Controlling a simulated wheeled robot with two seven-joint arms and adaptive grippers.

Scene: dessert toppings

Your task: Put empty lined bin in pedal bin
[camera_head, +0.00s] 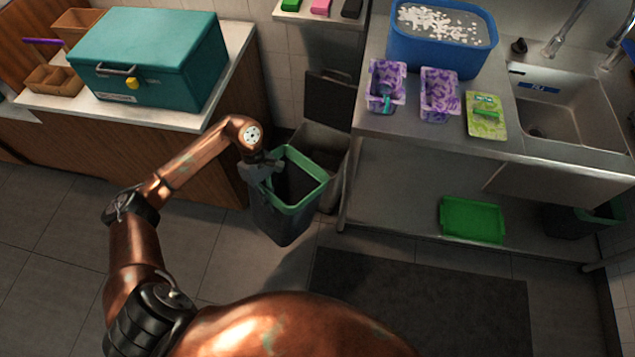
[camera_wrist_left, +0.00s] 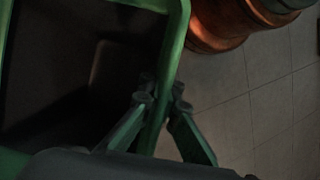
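The lined bin (camera_head: 283,222) is a dark bucket with a green rim, seen in the head view left of the counter. It looks empty inside and is slightly tilted. My left gripper (camera_head: 270,166) is at its left rim; in the wrist view the two fingers (camera_wrist_left: 164,92) are closed around the green rim (camera_wrist_left: 176,45), one on each side. The pedal bin (camera_head: 332,150) stands just behind and right of the lined bin, a grey box with its dark lid (camera_head: 330,98) raised. The lined bin hides part of it. My right gripper is not in view.
A wooden cabinet with a teal box (camera_head: 150,65) stands at left. A steel counter (camera_head: 420,140) with a blue tub (camera_head: 440,45) and sink stands at right. Another dark bin (camera_head: 580,220) is under the sink. A dark mat (camera_head: 420,305) lies on the floor.

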